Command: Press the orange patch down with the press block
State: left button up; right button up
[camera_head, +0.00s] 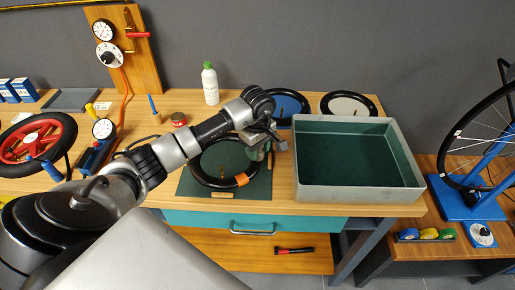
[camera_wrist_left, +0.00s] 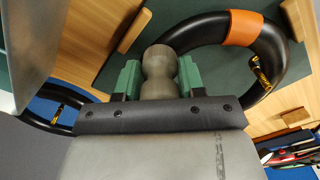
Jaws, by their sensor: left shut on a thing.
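A black tube ring (camera_head: 197,170) lies on a dark green mat (camera_head: 262,190) on the wooden bench. The orange patch (camera_head: 241,179) is on its front right part; it also shows in the left wrist view (camera_wrist_left: 243,28). My left gripper (camera_head: 262,150) is over the ring's right side, behind the patch in the head view. In the left wrist view its green fingers (camera_wrist_left: 159,82) are shut on a rounded grey-brown press block (camera_wrist_left: 160,62). The block appears beside the patch, apart from it in the picture; its height above the tube cannot be told. My right gripper is not in view.
A grey-walled tray (camera_head: 345,193) with a green floor stands close to the right of the mat. Behind are a blue-centred ring (camera_head: 289,103), a pale-centred ring (camera_head: 349,104) and a white bottle (camera_head: 210,85). A red wheel (camera_head: 32,145) lies at the left.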

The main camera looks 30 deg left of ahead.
pick_arm(q)
jog(key=shift+w+a+r+p, duration=0.1)
jog(key=shift+r+p, duration=0.65)
jog(key=shift+r, duration=0.05)
jog(key=shift+r+p, duration=1.5)
jog(key=shift+r, duration=1.6)
